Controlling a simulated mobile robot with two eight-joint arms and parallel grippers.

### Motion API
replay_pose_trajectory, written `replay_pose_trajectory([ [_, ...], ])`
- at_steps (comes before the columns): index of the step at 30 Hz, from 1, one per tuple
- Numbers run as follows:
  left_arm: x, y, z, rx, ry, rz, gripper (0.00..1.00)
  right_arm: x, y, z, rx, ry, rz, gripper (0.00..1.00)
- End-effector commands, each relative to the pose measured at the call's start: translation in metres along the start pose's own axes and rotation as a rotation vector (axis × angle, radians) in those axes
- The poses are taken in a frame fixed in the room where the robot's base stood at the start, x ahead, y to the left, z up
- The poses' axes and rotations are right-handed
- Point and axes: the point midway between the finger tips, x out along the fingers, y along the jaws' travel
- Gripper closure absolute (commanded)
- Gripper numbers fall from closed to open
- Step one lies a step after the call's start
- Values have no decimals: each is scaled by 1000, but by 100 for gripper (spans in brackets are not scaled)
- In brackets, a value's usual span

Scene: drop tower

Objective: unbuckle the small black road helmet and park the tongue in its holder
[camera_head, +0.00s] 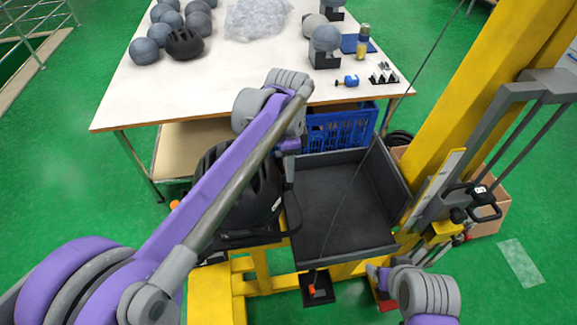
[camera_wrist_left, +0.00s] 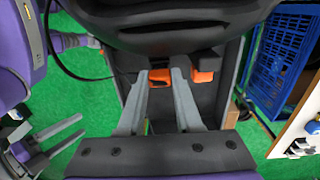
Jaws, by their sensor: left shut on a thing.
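The small black road helmet (camera_head: 258,198) sits beside the dark tray, partly hidden behind my left arm in the head view. Its dark underside (camera_wrist_left: 178,30) fills the top of the left wrist view. My left gripper (camera_wrist_left: 161,74) is below the helmet, its fingers closed around a buckle part with orange showing between them. Another orange buckle part (camera_wrist_left: 203,76) shows just right of the right finger. Whether tongue and buckle are joined I cannot tell. My right gripper (camera_head: 376,273) is at the lower right, empty; its two fingers stand apart in the left wrist view (camera_wrist_left: 58,138).
A dark tray (camera_head: 335,205) is right of the helmet, with a yellow column (camera_head: 450,110) beyond. A small black block with an orange piece (camera_head: 312,290) is below the tray.

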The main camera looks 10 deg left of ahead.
Motion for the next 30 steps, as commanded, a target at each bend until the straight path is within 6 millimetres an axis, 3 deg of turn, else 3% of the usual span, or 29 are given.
replay_pose_trajectory([
  [30, 10, 0, 0, 0, 0, 0, 98, 4, 0, 6, 0, -6, 0, 31],
])
